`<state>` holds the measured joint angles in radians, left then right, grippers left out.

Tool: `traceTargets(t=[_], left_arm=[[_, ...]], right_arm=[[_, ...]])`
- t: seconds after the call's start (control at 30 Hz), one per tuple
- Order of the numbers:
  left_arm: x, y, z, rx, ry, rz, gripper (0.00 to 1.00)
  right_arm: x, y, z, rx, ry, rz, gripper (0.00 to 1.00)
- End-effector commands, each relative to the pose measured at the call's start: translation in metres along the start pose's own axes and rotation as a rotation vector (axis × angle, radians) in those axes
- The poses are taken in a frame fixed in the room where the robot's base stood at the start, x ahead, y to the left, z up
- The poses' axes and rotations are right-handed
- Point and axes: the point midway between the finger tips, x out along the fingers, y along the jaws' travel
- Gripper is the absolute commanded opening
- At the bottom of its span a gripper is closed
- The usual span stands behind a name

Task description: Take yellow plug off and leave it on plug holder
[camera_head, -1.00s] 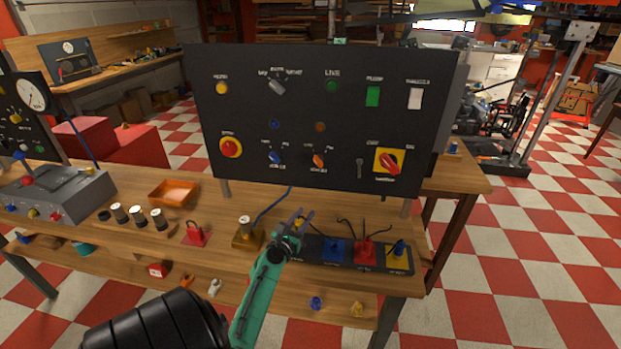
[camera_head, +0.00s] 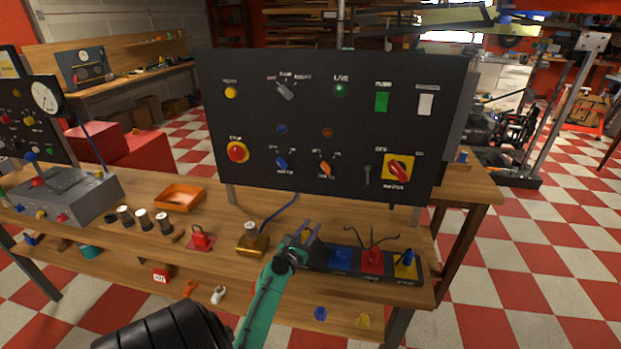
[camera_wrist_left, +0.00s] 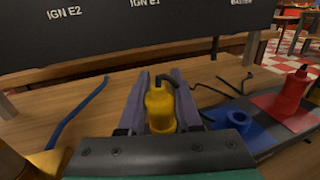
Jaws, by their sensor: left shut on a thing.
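The yellow plug (camera_wrist_left: 160,108) stands between the two purple fingers of my left gripper (camera_wrist_left: 160,98) in the left wrist view. The fingers are shut on it, and a black cable runs behind it. In the head view, my left gripper (camera_head: 305,234) is at the left end of the dark plug strip (camera_head: 318,265), mostly hiding the plug. The strip has a blue section (camera_head: 340,258), a red plug (camera_head: 375,256) and a yellow section (camera_head: 404,268) with a blue-topped piece on it. Contact under the yellow plug is hidden. My right gripper is out of view.
A brass block (camera_head: 252,246) with a pale-topped cylinder stands left of my gripper, near a blue cable (camera_head: 278,211). The black control panel (camera_head: 310,120) rises behind. A red tag-like piece (camera_head: 201,238) and an orange tray (camera_head: 180,198) lie further left.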

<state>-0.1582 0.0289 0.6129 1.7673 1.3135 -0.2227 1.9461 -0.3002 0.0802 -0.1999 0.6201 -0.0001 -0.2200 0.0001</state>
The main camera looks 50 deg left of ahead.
Motion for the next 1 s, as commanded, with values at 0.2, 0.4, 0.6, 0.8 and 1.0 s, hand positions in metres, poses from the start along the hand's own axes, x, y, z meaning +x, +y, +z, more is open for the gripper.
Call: traceTargets(t=[0.2, 0.4, 0.6, 0.8, 1.0], left_arm=[[0.0, 0.0, -0.001, 0.0, 0.0, 0.0, 0.0], [0.0, 0.0, -0.006, 0.0, 0.0, 0.0, 0.0], [0.0, 0.0, -0.011, 0.0, 0.0, 0.0, 0.0], [0.0, 0.0, -0.016, 0.0, 0.0, 0.0, 0.0], [0.0, 0.0, -0.021, -0.001, 0.0, 0.0, 0.0]], right_arm=[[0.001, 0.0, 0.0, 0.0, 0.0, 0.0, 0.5], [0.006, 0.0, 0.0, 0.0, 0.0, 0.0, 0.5], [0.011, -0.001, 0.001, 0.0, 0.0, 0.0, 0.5], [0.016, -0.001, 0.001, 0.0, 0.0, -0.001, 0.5], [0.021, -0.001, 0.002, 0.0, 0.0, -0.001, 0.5]])
